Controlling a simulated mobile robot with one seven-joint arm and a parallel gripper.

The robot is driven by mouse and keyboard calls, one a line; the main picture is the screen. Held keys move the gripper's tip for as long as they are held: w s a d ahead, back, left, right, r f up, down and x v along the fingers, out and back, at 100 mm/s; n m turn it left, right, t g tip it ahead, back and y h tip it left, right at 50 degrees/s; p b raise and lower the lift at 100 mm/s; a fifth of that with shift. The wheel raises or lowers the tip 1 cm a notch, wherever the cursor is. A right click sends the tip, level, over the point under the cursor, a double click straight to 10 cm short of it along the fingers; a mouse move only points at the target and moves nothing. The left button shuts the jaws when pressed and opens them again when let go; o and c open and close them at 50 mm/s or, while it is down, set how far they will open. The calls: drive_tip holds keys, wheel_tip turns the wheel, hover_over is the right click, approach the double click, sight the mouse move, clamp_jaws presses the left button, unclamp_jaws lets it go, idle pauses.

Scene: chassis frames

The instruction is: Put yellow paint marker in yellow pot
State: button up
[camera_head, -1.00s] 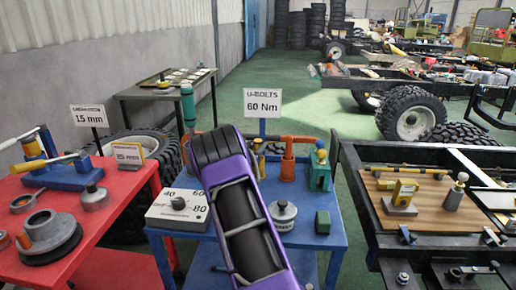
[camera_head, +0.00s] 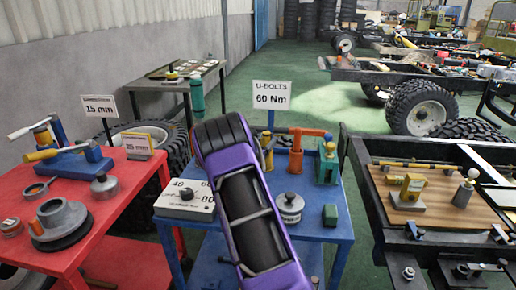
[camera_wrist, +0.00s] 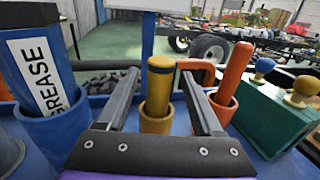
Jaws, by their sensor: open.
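The yellow paint marker (camera_wrist: 160,85), with a dark band near its top, stands nearly upright in the yellow pot (camera_wrist: 155,120) in the wrist view. Its lower end is hidden inside the pot. My gripper (camera_wrist: 160,74) is open, with one finger on each side of the marker and a visible gap at both sides. In the head view the marker (camera_head: 266,139) shows just right of my purple arm, on the blue cart (camera_head: 338,238). My gripper's fingers cannot be made out there.
In the wrist view, a grease tube (camera_wrist: 40,65) in a blue pot stands left. A sign (camera_head: 271,95) rises behind. A red cart (camera_head: 110,215) is at left.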

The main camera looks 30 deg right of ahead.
drive_tip(key=v, duration=1)
drive_tip(key=shift+p, duration=0.35)
drive_tip(key=shift+a+r, duration=0.1)
